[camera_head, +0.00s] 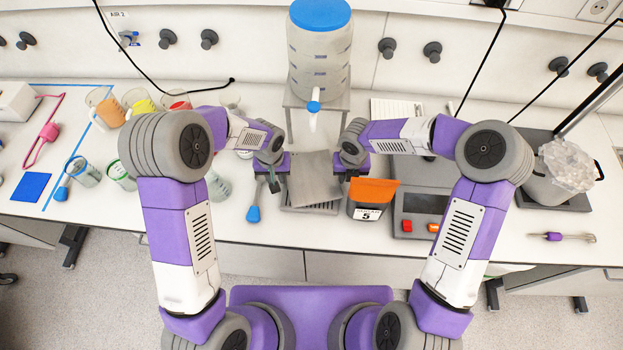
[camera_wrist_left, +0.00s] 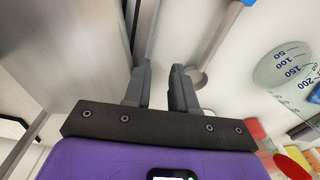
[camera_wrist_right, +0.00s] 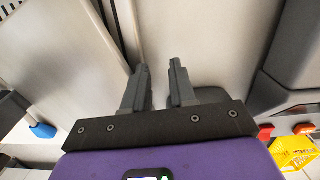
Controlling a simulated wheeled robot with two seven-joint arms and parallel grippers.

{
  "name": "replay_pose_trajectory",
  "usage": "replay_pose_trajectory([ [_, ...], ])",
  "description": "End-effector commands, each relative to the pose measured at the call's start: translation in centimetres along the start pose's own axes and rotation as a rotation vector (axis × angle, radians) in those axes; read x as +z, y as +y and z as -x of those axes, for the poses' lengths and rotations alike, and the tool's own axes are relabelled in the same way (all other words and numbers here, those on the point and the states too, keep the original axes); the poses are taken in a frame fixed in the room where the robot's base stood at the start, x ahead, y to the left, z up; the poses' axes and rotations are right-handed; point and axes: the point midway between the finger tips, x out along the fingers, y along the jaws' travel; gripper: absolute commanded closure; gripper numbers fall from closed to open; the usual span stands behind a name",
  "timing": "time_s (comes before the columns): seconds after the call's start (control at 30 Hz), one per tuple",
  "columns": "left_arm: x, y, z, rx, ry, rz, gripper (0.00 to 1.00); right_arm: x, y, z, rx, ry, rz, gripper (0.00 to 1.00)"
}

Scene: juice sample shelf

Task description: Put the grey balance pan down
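The grey balance pan (camera_head: 315,178) is a flat metal plate between my two grippers, above a grey slotted tray (camera_head: 310,209) in front of the dispenser stand. My left gripper (camera_head: 283,172) is at its left edge and my right gripper (camera_head: 345,172) at its right edge. In the left wrist view the pan (camera_wrist_left: 75,50) lies left of the fingers (camera_wrist_left: 160,85), its edge running to them. In the right wrist view the pan (camera_wrist_right: 60,40) also reaches the fingers (camera_wrist_right: 160,82). The pan's clearance from the tray cannot be judged.
An orange bin (camera_head: 372,192) marked 5 stands close right of my right gripper, beside a balance (camera_head: 420,210) with red and orange buttons. A blue-tipped tool (camera_head: 253,212) lies left of the tray. The blue-capped dispenser (camera_head: 320,55) stands behind. Beakers (camera_head: 120,172) crowd the left.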

Motion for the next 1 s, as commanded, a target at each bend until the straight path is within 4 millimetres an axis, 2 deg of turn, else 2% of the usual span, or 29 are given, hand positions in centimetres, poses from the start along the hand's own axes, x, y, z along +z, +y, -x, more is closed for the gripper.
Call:
replay_pose_trajectory([
  [0.17, -0.1, 0.1, 2.3, 0.001, 0.005, 0.0, 0.74, 0.0, 0.0, 0.0, 0.0, 0.0, 0.0, 0.74],
  [0.4, -0.1, 0.1, 7.5, 0.003, 0.006, -0.001, 0.74, 0.0, 0.0, 0.0, 0.0, 0.0, 0.0, 0.74],
  [0.6, -0.1, 0.0, 10.7, 0.001, 0.003, -0.001, 0.74, 0.0, 0.0, 0.0, 0.0, 0.0, 0.0, 0.74],
  [0.83, 0.0, 0.1, 11.9, 0.001, 0.001, -0.001, 0.74, 0.1, 0.0, 0.6, -0.001, -0.003, -0.001, 0.74],
  [1.0, 0.0, 0.1, 11.9, 0.001, 0.0, -0.001, 0.74, 0.1, 0.0, 3.4, 0.0, -0.006, -0.001, 0.74],
])
